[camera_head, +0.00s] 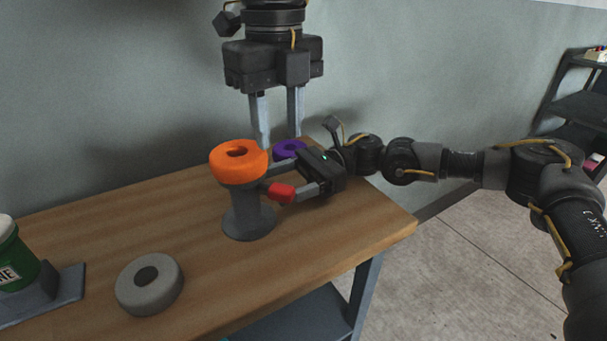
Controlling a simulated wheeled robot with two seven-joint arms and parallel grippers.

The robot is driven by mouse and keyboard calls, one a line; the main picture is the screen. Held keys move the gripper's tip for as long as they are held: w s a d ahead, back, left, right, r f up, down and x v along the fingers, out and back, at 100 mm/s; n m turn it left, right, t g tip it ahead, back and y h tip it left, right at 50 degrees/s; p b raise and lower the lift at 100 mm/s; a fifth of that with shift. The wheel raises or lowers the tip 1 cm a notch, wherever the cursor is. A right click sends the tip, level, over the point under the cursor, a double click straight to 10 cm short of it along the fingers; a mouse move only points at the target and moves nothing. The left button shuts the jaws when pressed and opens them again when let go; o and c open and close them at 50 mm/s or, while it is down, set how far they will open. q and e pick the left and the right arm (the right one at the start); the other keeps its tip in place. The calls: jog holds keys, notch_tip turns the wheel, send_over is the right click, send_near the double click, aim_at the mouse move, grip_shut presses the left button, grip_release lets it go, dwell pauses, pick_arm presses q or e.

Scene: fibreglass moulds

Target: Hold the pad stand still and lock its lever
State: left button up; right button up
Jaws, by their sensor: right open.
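The pad stand (246,207) is a grey flared pedestal standing upright on the wooden table, with an orange round pad (232,171) on top. Its red lever (280,192) sticks out to the right below the pad. My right gripper (282,178) reaches in from the right at lever height. It is open; one finger is above and behind the lever, the other at or close to its outer end. I cannot tell whether they touch. My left gripper (279,142) points down from above, behind and right of the pad, its fingers apart with nothing visible between them.
A purple ring-shaped thing (290,148) shows behind the grippers. A grey disc (149,284) lies front left on the table (330,236). A green can (15,263) on a grey base stands at the left edge. A wall is behind; a dark shelf (582,105) stands far right.

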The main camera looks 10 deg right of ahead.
aim_at(258, 191)
jog(key=shift+x, duration=2.35)
